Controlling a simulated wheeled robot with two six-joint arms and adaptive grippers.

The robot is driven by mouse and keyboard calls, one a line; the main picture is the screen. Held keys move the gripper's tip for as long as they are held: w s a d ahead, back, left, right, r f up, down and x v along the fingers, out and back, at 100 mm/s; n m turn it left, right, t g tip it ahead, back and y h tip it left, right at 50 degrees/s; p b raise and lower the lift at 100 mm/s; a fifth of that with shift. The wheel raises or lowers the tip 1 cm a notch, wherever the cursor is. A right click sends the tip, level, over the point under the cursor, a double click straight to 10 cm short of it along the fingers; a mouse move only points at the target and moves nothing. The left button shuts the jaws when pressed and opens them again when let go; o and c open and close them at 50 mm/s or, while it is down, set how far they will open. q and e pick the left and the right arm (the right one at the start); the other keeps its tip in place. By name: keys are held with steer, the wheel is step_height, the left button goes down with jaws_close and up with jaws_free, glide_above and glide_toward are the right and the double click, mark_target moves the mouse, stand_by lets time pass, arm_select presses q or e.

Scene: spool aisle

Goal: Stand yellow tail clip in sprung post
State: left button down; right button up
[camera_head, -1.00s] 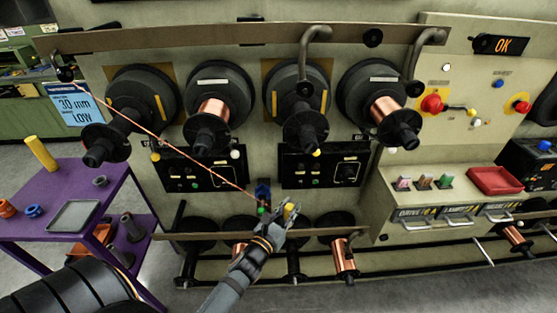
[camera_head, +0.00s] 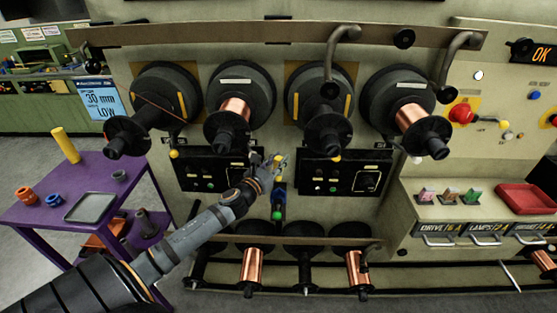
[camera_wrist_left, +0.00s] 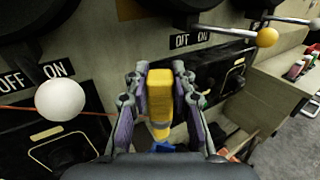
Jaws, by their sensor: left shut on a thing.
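The yellow tail clip (camera_wrist_left: 160,92) stands between the two fingers of my left gripper (camera_wrist_left: 157,100) in the left wrist view, and the fingers are shut on it. In the head view the left gripper (camera_head: 274,169) is in front of the machine face between two black switch panels, with the yellow clip (camera_head: 280,161) at its tip. In the left wrist view a blue part (camera_wrist_left: 163,146) shows below the clip. Whether they touch cannot be told. My right gripper is not in view.
Black spool spindles, two with copper (camera_head: 236,108), stick out above the gripper. A lower rail (camera_head: 300,238) has copper spools under it. A white knob (camera_wrist_left: 60,100) and an orange knob (camera_wrist_left: 266,37) flank the gripper. A purple cart (camera_head: 95,180) stands left.

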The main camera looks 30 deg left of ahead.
mark_target(277, 178)
arm_select(q)
steer(key=shift+f+b, duration=2.4)
steer(key=shift+f, duration=1)
steer(key=c, duration=1.1)
jaws_free()
steer(key=shift+o, duration=0.2)
steer(key=shift+s+f, duration=0.1)
steer(key=shift+s, duration=0.5)
steer(key=s, duration=0.6)
steer(key=shift+s+d, duration=0.15)
steer(key=shift+s, duration=0.05)
